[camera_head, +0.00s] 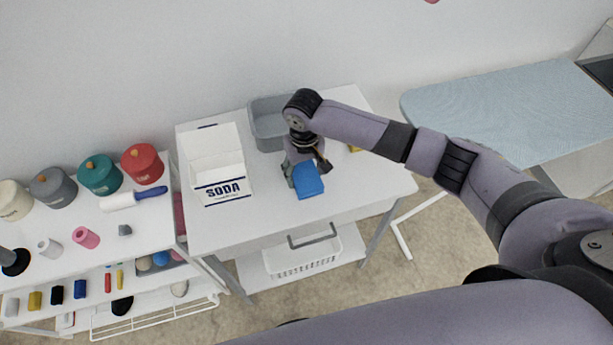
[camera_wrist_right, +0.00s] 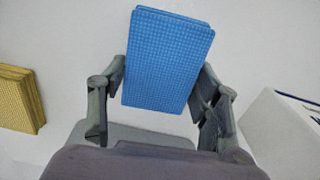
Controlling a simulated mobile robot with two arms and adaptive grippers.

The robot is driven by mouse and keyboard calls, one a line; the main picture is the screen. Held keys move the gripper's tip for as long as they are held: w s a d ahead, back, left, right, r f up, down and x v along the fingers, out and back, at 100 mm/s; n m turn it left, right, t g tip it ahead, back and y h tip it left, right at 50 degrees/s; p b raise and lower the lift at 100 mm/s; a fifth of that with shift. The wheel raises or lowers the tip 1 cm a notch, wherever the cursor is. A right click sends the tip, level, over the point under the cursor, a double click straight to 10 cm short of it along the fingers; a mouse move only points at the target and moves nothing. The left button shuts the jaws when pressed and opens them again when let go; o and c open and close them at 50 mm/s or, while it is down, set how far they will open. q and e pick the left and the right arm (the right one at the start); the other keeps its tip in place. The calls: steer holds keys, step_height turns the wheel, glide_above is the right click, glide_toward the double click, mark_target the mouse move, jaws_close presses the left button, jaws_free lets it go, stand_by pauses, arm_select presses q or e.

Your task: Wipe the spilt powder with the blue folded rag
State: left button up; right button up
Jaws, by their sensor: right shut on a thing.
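The blue folded rag (camera_head: 308,180) is in my right gripper (camera_head: 303,172), over the front middle of the white table (camera_head: 370,190). In the right wrist view the rag (camera_wrist_right: 168,60) is a flat, textured blue block between the two fingers of my right gripper (camera_wrist_right: 165,85), which is shut on it. I cannot tell whether the rag touches the tabletop. I cannot make out the spilt powder; the tabletop is white in both views. My left gripper is not in view.
An open white SODA box (camera_head: 222,190) stands left of the rag. A grey bin (camera_head: 265,125) is behind, partly hidden by my arm. A yellow folded cloth (camera_wrist_right: 20,98) lies to the side. A shelf (camera_head: 150,215) with canisters is left; an ironing board (camera_head: 480,110) is right.

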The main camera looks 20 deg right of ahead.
mark_target(301, 164)
steer(key=shift+w+a+f+b, duration=0.1)
steer(key=shift+w+b, duration=0.45)
steer(key=shift+w, duration=0.8)
steer(key=shift+w+a+f+b, duration=0.1)
steer(key=shift+w+b, duration=0.4)
steer(key=shift+w, duration=0.85)
steer(key=shift+w+r, duration=0.15)
steer(key=shift+w, duration=0.5)
steer(key=shift+s+d+p, duration=0.1)
steer(key=shift+p, duration=0.25)
steer(key=shift+s+p, duration=0.7)
steer(key=shift+p, duration=0.4)
steer(key=s+p, duration=0.2)
steer(key=p, duration=0.1)
steer(key=shift+r, duration=0.1)
steer(key=shift+s+d+p, duration=0.1)
steer(key=shift+s+p, duration=0.2)
steer(key=shift+s, duration=0.05)
